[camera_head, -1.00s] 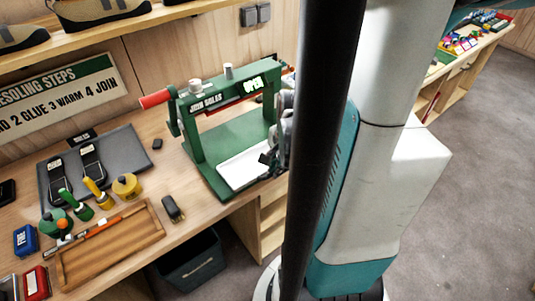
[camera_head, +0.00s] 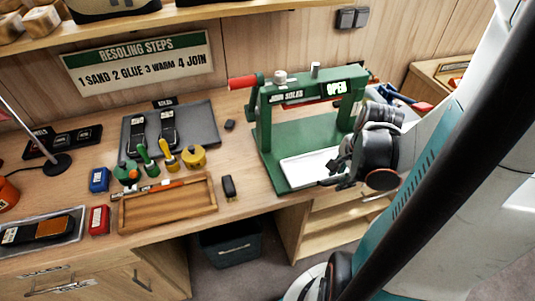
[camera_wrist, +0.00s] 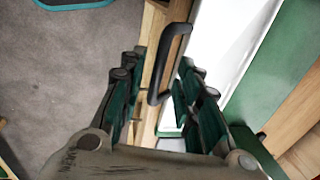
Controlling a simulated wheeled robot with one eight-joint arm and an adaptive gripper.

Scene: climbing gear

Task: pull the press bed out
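The green press (camera_head: 268,150) stands on the bench with a red lever, a "JOIN SOLES" label and a lit "OPEN" sign. Its white press bed (camera_head: 305,169) lies low in the frame; the bed also shows in the wrist view (camera_wrist: 232,45). A black bar handle (camera_wrist: 172,55) stands along the bed's near edge. My gripper (camera_head: 336,176) is at the bed's right front. In the wrist view my gripper (camera_wrist: 158,75) is open, with the handle between its fingers and nearer the right one. Whether a finger touches the handle I cannot tell.
A wooden tray (camera_head: 208,205), a small black block (camera_head: 229,188), and glue pots with brushes stand left of the press. A grey mat (camera_head: 205,125) holds two dark soles. Below the bench are a dark bin (camera_head: 232,243) and open shelves. Floor shows at the wrist view's left.

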